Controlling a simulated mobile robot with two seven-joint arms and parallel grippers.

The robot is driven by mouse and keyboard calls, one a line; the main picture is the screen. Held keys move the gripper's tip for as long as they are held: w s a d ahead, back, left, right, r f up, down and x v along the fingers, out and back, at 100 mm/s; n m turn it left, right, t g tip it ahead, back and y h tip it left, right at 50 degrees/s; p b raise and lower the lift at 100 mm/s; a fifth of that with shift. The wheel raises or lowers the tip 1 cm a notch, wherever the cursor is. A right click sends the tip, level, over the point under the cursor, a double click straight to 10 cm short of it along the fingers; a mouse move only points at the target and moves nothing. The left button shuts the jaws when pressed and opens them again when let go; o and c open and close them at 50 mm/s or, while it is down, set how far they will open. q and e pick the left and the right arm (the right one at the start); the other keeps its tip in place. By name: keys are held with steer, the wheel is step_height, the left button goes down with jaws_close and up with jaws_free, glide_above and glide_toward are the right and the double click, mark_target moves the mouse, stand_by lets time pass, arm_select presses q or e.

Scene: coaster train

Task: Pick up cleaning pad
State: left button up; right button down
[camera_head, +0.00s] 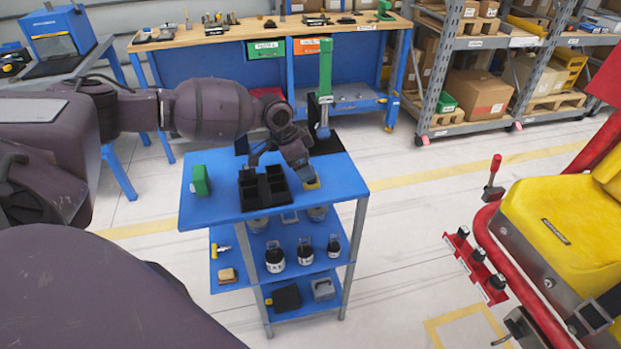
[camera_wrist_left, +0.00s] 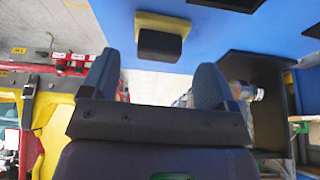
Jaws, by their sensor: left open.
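The cleaning pad appears to be the small yellow block with a dark top on the blue cart top (camera_head: 215,211). In the head view the pad (camera_head: 311,184) shows at the cart's right edge, partly hidden by my left gripper (camera_head: 282,158). In the left wrist view the pad (camera_wrist_left: 160,38) lies ahead of my left gripper (camera_wrist_left: 155,78), roughly in line with the gap between its fingers. The fingers are spread and empty, apart from the pad. My right gripper is not in view.
A black divided tray (camera_head: 264,188) stands beside the pad, and a green block (camera_head: 200,180) is at the cart's left. Dark jars (camera_head: 275,257) stand on the shelf below.

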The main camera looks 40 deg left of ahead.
arm_select(q)
steer(key=x, duration=0.2)
steer(key=shift+w+d+f, duration=0.25)
steer(key=shift+d+f, duration=0.05)
steer(key=shift+w+d+f, duration=0.1)
steer(key=shift+f, duration=0.35)
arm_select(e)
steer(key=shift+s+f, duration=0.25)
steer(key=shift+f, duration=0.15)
arm_select(q)
steer(key=shift+c, duration=0.3)
steer(key=c, duration=0.7)
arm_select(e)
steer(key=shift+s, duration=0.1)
